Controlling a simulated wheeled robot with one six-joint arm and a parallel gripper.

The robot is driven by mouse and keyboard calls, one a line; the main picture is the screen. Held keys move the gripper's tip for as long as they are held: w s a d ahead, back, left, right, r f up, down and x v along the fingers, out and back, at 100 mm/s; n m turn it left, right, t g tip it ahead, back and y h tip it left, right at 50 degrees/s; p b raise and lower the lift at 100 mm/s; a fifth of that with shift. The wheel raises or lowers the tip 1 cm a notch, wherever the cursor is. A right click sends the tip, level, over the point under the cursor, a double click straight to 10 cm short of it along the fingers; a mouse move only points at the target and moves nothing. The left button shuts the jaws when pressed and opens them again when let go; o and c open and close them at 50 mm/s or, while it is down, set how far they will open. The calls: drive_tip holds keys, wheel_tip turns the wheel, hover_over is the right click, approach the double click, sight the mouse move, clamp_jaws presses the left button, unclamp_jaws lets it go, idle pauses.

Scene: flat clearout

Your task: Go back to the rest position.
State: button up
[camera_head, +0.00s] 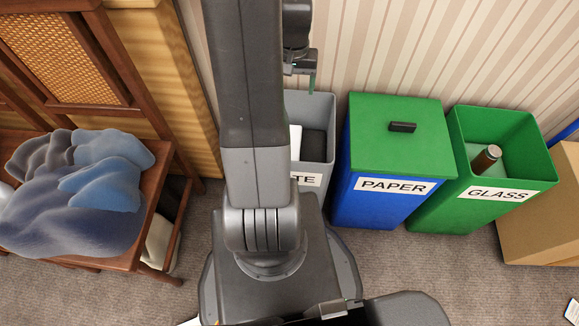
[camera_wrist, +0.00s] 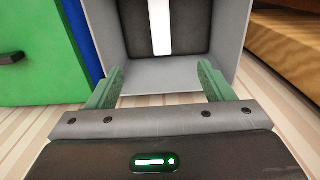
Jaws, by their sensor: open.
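My gripper (camera_wrist: 160,88) is open and empty in the wrist view, its two green fingers spread apart. It is over the edge of a grey bin (camera_wrist: 160,77), which holds something dark with a white strip (camera_wrist: 160,25). In the head view my arm rises through the middle, and my gripper (camera_head: 312,80) shows only in part just above the grey bin (camera_head: 318,168). The bin's label is partly hidden by my arm; "TE" can be read.
A blue bin (camera_head: 375,204) marked PAPER has a green lid (camera_head: 400,145). A green GLASS bin (camera_head: 450,200) holds a brown bottle (camera_head: 487,158). A cardboard box (camera_head: 545,215) stands at the right. A wooden chair (camera_head: 160,205) with blue-grey cloth (camera_head: 85,215) is at the left.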

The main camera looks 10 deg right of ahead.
drive_tip(key=shift+r, duration=0.2)
wheel_tip(320, 180, down, 14)
drive_tip(key=b, duration=0.4)
drive_tip(key=shift+r+p, duration=1.8)
drive_tip(key=shift+r, duration=0.35)
